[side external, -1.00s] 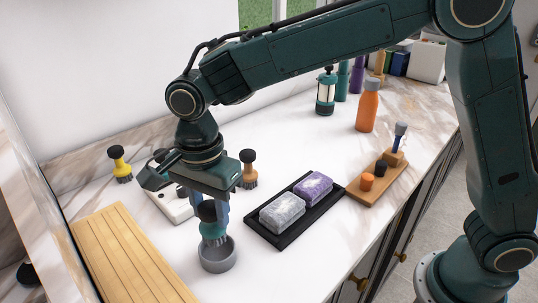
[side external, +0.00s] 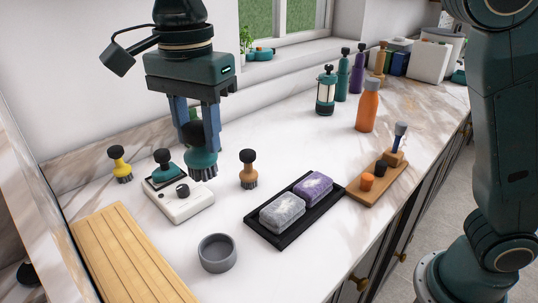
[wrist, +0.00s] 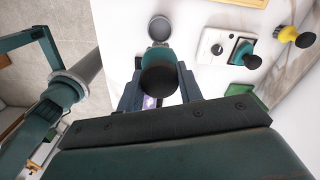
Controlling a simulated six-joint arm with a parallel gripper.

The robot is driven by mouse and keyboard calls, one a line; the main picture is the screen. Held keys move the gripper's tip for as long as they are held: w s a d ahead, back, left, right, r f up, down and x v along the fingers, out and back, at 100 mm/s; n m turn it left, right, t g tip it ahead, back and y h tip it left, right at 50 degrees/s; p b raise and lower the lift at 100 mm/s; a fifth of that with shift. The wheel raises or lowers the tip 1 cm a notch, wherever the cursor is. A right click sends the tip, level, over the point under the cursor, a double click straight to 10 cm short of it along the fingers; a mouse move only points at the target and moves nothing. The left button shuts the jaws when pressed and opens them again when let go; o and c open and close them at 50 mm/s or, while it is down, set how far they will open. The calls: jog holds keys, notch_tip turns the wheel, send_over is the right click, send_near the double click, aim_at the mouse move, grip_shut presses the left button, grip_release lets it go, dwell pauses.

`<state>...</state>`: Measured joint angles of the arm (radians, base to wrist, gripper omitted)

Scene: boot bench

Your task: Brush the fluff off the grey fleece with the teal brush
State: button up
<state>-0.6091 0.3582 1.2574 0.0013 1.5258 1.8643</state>
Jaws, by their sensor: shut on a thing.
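My gripper (side external: 198,137) is shut on the teal brush (side external: 202,160), gripping it near its black knob, bristles down. It hangs in the air above the counter, clear of everything. In the wrist view the brush's black knob (wrist: 158,78) sits between the fingers. The grey fleece (side external: 282,212) is a block on the black tray (side external: 272,240), right of and below the gripper in the side view, with whitish flecks on top. A purple fleece (side external: 312,187) with a white patch lies beside it on the same tray.
A grey cup (side external: 217,253) stands empty before the tray. A white device (side external: 185,203) holding another black-knobbed teal tool (side external: 163,163), a tan brush (side external: 248,168) and a yellow brush (side external: 120,163) stand nearby. An orange bottle (side external: 367,106) and wooden stand (side external: 375,187) are right.

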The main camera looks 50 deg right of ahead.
jog(key=shift+d, duration=0.1)
dwell(0.6)
jog(key=shift+d+f, duration=0.3)
jog(key=shift+d, duration=0.25)
jog(key=s+d+f, duration=0.2)
jog(key=d+f, duration=0.2)
jog(key=d, duration=0.4)
jog(key=s+d+f, duration=0.3)
jog(key=d+f, duration=0.2)
jog(key=d, duration=0.2)
jog(key=shift+d, duration=0.4)
jog(key=shift+f, duration=0.2)
jog(key=shift+f, duration=1.9)
jog(key=shift+w+r, duration=0.1)
